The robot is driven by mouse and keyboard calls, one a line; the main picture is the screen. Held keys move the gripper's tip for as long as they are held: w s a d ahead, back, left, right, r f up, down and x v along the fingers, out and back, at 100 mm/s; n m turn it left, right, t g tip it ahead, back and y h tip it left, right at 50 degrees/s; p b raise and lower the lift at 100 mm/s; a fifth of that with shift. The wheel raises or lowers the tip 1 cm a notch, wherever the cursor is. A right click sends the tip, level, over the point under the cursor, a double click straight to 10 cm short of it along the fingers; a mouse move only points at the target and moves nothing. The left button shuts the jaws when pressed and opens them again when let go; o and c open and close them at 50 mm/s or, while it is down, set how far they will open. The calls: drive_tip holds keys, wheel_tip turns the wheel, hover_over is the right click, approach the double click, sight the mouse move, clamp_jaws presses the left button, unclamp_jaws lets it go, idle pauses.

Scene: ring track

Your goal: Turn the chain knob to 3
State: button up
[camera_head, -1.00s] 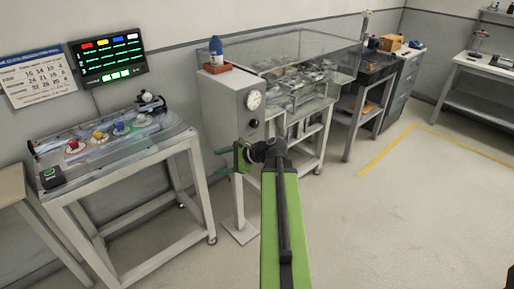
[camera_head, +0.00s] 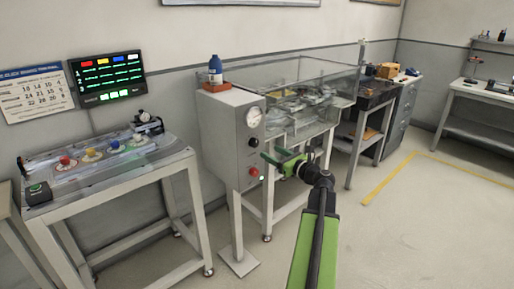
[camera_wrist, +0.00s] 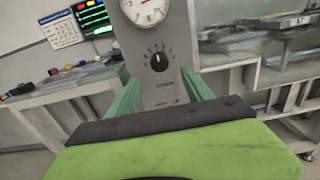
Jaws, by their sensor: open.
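A round black knob (camera_head: 254,142) is on the front of a grey control cabinet (camera_head: 222,140), below a white dial gauge (camera_head: 254,116). In the wrist view the knob (camera_wrist: 159,62) has a scale of small marks around its upper side and a pale pointer line facing roughly up. The lettering below it is too small to read. My gripper (camera_head: 275,160) is open and empty, in front of the cabinet and apart from the knob. In the wrist view its green fingers (camera_wrist: 160,92) stand on either side, below the knob.
A red button (camera_head: 254,172) is below the knob on the cabinet. A glass-covered track table (camera_head: 300,85) adjoins it on the right. A bench with coloured buttons (camera_head: 100,165) and a screen (camera_head: 108,76) are on the left. The floor (camera_head: 400,230) at right is clear.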

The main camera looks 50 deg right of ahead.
sight(256, 144)
drive_tip(key=w, duration=0.8)
drive_tip(key=shift+w+d, duration=0.3)
